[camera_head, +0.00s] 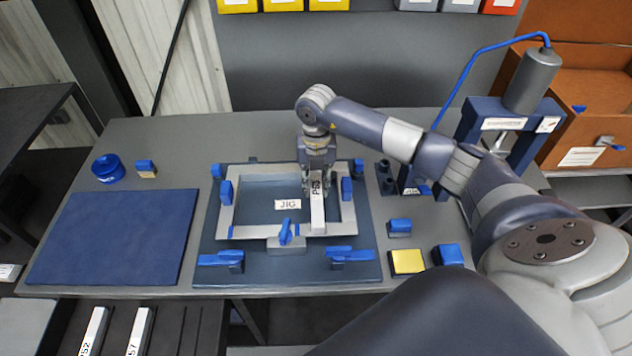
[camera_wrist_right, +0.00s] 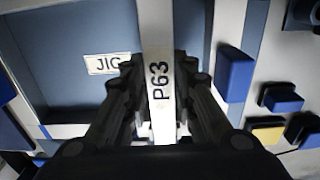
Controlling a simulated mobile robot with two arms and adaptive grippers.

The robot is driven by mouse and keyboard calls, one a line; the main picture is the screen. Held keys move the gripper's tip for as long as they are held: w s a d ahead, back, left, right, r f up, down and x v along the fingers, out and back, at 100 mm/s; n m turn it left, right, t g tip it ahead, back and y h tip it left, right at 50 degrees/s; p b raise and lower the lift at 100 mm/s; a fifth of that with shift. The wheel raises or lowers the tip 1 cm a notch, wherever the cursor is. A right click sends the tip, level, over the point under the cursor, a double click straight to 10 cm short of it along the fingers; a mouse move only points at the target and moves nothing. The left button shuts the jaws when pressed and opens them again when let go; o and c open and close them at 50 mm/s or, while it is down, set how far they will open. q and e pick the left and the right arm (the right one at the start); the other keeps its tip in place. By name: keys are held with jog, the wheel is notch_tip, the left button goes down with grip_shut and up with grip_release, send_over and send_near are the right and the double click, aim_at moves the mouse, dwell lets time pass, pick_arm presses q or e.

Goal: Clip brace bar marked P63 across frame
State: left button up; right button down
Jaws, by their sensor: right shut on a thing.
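The brace bar marked P63 (camera_head: 317,213) is a pale grey bar. It lies across the light grey frame (camera_head: 346,222), right of the JIG label (camera_head: 288,204). My right gripper (camera_head: 318,188) is shut on it from above. The right wrist view shows the bar (camera_wrist_right: 158,35) and its P63 mark between the fingers of my right gripper (camera_wrist_right: 160,105). I cannot tell whether the bar touches the frame. The frame sits on the blue jig plate (camera_head: 375,262), with blue clamps around it. My left gripper is out of view.
An empty blue mat (camera_head: 115,236) lies on the left of the bench. Other marked bars (camera_head: 140,330) lie in a rack below the front edge. A yellow block (camera_head: 407,262) and small blue-topped blocks (camera_head: 400,226) sit right of the jig. A blue press (camera_head: 512,115) stands at the back right.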

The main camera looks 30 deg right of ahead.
dwell(0.3)
jog(key=c, duration=0.8)
grip_release()
jog(key=shift+c, duration=0.2)
jog(key=shift+r+p, duration=2.45)
jog(key=shift+r, duration=1)
